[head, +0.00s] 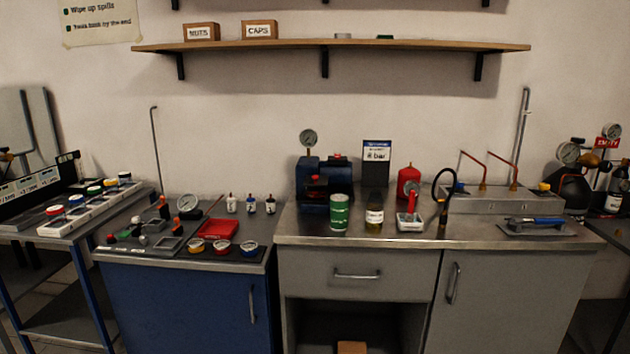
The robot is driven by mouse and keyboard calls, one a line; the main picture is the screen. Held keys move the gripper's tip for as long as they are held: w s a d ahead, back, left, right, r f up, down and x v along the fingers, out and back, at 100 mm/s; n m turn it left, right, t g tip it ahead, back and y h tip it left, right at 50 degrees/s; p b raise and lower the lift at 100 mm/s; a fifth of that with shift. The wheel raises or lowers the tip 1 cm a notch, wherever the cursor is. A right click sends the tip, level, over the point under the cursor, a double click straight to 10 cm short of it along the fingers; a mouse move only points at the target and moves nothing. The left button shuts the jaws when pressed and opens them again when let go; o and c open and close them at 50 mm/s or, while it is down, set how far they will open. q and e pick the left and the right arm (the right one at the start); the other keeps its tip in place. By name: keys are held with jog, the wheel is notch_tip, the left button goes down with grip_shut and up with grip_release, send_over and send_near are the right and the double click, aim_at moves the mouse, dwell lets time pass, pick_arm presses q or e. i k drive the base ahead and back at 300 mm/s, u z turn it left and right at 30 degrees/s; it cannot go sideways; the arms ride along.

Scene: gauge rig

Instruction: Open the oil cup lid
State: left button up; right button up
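A dark blue rig (324,184) stands on the steel worktop, left of the middle, with a round gauge (308,138) upright on its top left. Small red parts show on the rig's top and front; I cannot tell at this size which part is the oil cup or how its lid sits. A green can (340,214) stands in front of the rig and hides part of it. A bottle of yellowish liquid (374,216) stands right of the can. Neither of my grippers is in view.
The left bench holds a red tray (218,229) and several small items.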

aim_at(316, 177)
jog(key=u, duration=0.55)
jog(key=k, duration=0.65)
jog(key=z, duration=0.1)
jog(key=i, duration=0.55)
jog(key=z, duration=0.55)
jog(key=i, duration=0.75)
jog(key=u, duration=0.4)
